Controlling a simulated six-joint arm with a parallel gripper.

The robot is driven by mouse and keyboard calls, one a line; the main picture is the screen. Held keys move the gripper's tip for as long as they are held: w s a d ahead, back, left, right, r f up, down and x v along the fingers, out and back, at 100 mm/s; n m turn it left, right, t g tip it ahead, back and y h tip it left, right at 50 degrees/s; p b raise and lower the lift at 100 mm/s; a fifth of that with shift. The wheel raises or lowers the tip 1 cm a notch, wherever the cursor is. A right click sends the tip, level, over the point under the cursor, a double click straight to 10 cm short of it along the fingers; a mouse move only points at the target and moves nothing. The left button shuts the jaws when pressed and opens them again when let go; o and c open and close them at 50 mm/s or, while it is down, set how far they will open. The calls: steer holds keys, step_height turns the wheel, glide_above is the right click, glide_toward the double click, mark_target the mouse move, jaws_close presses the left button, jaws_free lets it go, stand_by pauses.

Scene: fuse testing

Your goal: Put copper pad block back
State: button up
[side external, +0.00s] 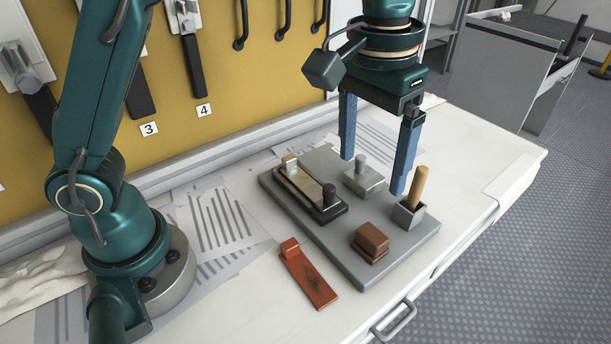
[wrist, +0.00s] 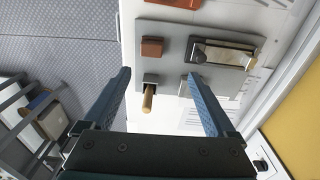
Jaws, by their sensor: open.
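A reddish-brown block (side external: 371,240) sits on the near right part of the grey board (side external: 345,262); it also shows in the wrist view (wrist: 152,47). A flat copper-coloured plate (side external: 312,280) with a small raised block at one end lies on the white table, just off the board's near edge; part of it shows at the top of the wrist view (wrist: 180,3). I cannot tell for sure which is the copper pad block. My gripper (side external: 372,173) is open and empty, pointing down above the board's far right part, apart from both copper-coloured things.
The board carries a dark fuse tester (side external: 310,193), a grey knobbed block (side external: 362,178) and a grey cup (side external: 409,213) holding a wooden peg (side external: 419,186), close to my right finger. Striped papers (side external: 215,218) lie left of the board. A tool panel stands behind.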

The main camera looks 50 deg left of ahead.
steer(key=s+a+t, duration=0.5)
steer(key=s+a, duration=0.6)
steer(key=s, duration=0.2)
steer(key=shift+a+f, duration=0.2)
steer(key=shift+f, duration=0.2)
stand_by(0.6)
